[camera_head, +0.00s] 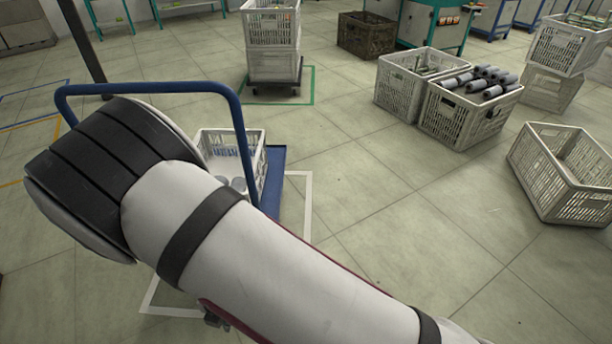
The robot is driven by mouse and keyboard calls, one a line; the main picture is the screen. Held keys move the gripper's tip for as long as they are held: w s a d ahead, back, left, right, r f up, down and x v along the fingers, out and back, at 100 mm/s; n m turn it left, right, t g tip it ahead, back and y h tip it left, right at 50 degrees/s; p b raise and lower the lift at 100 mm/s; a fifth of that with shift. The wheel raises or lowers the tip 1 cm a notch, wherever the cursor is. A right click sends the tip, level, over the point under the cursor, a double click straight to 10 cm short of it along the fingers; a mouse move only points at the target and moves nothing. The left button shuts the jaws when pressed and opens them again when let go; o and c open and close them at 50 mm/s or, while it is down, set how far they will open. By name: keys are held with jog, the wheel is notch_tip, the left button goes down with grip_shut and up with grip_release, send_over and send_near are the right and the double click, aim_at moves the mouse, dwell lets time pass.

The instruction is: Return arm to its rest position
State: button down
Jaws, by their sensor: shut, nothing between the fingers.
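My arm crosses the view from the lower right to the left, with white links, dark bands and a black ribbed joint cover at the left. My gripper does not show clearly; the far end of the arm is hidden behind its nearer links. A small dark part shows below the arm near the bottom, and I cannot tell what it is.
A blue-handled trolley (150,87) stands behind my arm, bearing a white crate (258,160) of pale bobbins. At right are a crate of dark bobbins (455,121), another white crate (400,91) and a tilted crate (567,190). Stacked crates (272,30) stand behind. The central floor is clear.

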jog(key=w+d+r+m+t, duration=0.2)
jog(key=w+d+r+m, duration=0.15)
jog(key=w+r, duration=0.5)
jog(key=w+d+r+m+t, duration=0.3)
jog(key=w+r+m, duration=0.3)
jog(key=r, duration=0.4)
jog(key=w+d+r+m+t+h, duration=0.1)
jog(key=w+d+r+m+h, duration=0.25)
jog(key=d+r+m, duration=1.05)
jog(key=s+d+r+m+g, duration=0.2)
jog(key=s+d+r, duration=0.45)
jog(key=d, duration=0.35)
jog(key=s+d+r+m+g, duration=0.1)
jog(key=s+d+r+m, duration=0.1)
jog(key=s+d+r, duration=0.5)
jog(key=s+d+f+m+g+y, duration=0.15)
jog(key=s+m, duration=0.45)
jog(key=s, duration=1.3)
notch_tip(320, 180, up, 23)
jog(key=t+y+p, duration=0.1)
jog(key=t+p, duration=0.1)
jog(key=p, duration=1.8)
jog(key=shift+s+a+f+p, duration=0.15)
jog(key=shift+p, duration=0.2)
